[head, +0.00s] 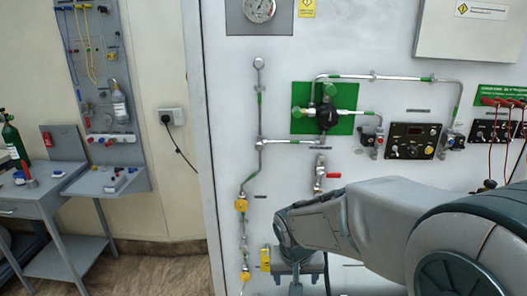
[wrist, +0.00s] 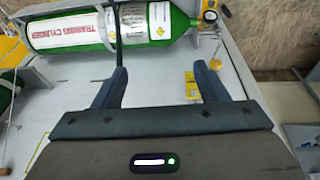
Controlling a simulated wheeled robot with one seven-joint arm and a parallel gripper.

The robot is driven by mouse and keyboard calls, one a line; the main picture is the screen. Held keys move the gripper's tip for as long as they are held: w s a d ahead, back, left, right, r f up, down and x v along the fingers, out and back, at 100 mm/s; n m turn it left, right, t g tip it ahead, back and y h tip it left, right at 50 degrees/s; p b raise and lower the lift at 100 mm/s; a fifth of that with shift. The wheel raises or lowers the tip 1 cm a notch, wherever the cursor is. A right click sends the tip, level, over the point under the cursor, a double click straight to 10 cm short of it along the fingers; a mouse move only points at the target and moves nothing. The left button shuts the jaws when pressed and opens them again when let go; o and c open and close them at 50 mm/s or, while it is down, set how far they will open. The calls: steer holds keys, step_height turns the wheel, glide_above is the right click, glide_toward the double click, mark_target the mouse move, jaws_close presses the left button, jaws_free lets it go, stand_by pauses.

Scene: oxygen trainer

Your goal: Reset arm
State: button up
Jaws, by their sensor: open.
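My arm reaches in from the lower right of the head view, in front of the white panel (head: 225,125). My gripper's fingers are cut off or hidden at the bottom of the head view. In the wrist view my gripper (wrist: 160,88) is open, with its two dark fingers apart and nothing between them. Beyond the fingers lies a green and white training cylinder (wrist: 110,28) with a yellow-and-metal valve fitting (wrist: 210,15) at its right end. The fingertips appear below the cylinder in the picture; whether they touch anything cannot be told.
The panel carries pipes, a green-backed regulator (head: 327,115), a pressure gauge (head: 260,9) and a black control box (head: 413,140). At left are a grey side table (head: 50,205), a tool board (head: 88,60) and a green bottle (head: 14,142). Floor shows at lower left.

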steer(key=s+d+r, duration=0.3)
steer(key=s, duration=0.3)
steer(key=s+d+r+y, duration=0.1)
steer(key=s+d+r, duration=0.2)
steer(key=s, duration=0.4)
steer(key=shift+d, duration=0.75)
stand_by(6.0)
